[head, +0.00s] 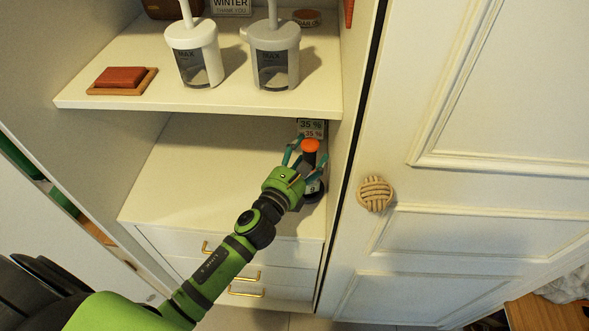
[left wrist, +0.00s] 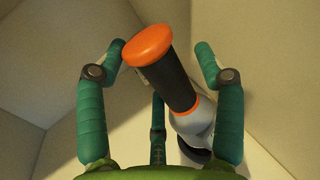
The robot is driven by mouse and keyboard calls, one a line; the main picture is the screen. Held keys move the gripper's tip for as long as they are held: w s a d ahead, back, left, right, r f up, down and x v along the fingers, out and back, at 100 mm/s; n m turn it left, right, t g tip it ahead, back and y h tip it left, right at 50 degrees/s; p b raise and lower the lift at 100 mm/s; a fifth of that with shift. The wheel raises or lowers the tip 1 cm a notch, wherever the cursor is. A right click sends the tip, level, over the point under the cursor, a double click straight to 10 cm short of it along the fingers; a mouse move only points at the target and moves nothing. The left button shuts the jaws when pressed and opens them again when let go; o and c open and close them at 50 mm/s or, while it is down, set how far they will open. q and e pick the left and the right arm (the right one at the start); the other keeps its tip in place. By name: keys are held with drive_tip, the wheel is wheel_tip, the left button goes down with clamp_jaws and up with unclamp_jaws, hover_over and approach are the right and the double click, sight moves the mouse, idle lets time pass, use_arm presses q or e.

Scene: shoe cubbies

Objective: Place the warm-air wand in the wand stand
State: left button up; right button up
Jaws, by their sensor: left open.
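A slim upright item that looks like the warm-air wand, with an orange cap (head: 311,146) and black upper part, stands on the lower cubby surface. In the left wrist view its black grip (left wrist: 173,80) leads down to an orange ring and a pale lower part. My left gripper (head: 307,157) is open, its teal fingers on either side of the black part; whether they touch it is unclear. The dark round base (head: 315,196) under it is partly hidden by the gripper; I cannot tell if this is the wand stand. My right gripper is not in view.
A small box marked 35 % (head: 311,128) stands just behind. The cubby's right wall is close. The upper shelf (head: 200,103) overhangs, with two white containers and a red block on a wooden tray (head: 122,80). The cubby surface to the left is clear.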

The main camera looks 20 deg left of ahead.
use_arm(q)
drive_tip(key=s+a+b, duration=0.1)
drive_tip(key=s, duration=1)
drive_tip(key=shift+s+a+b, duration=0.2)
drive_tip(key=shift+a+b, duration=0.05)
drive_tip(key=shift+b, duration=0.1)
drive_tip(key=shift+f, duration=0.1)
